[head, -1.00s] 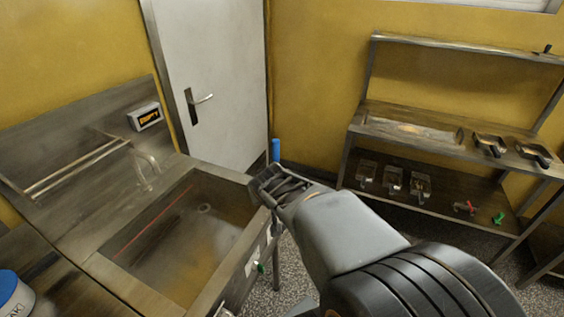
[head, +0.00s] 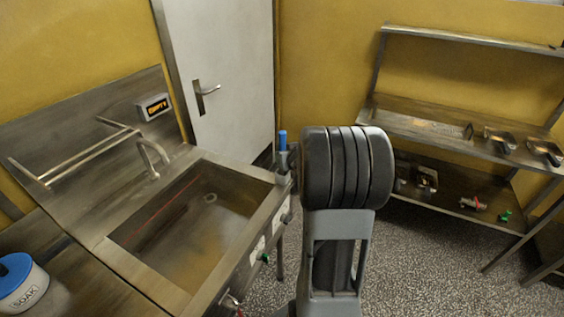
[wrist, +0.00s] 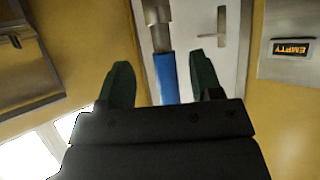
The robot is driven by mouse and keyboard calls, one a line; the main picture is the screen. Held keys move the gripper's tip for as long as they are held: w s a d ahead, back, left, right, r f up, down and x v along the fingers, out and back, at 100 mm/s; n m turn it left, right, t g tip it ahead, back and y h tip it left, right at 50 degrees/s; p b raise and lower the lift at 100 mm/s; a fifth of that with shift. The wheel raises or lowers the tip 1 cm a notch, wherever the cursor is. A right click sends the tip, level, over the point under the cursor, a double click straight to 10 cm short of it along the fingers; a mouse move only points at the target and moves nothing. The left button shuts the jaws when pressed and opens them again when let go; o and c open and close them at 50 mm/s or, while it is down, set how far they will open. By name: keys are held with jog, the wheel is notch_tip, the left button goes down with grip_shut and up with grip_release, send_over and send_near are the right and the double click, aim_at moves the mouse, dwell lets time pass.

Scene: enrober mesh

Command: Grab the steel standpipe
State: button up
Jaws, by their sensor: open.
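The steel standpipe with a blue top grip (head: 282,142) stands upright by the right back corner of the sink (head: 237,170). In the wrist view, which is upside down, its blue grip (wrist: 167,78) and steel shaft (wrist: 158,28) lie between the fingers of my gripper (wrist: 160,58). The fingers are open, with a gap on each side of the grip. I cannot tell how far the fingertips are from it in depth. In the head view my arm hides most of the gripper.
A display reading EMPTY (head: 154,107) is on the panel behind the sink, by the faucet (head: 148,158). A SOAK tub (head: 22,285) stands at the left. A steel shelf rack (head: 445,130) with several small items stands at the right. A white door (head: 225,75) is behind.

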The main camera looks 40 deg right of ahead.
jog(key=shift+x, duration=2.85)
jog(key=shift+w+a+r, duration=0.1)
jog(key=shift+a, duration=0.05)
jog(key=shift+c, duration=0.4)
jog(key=c, duration=1)
jog(key=shift+o, duration=0.2)
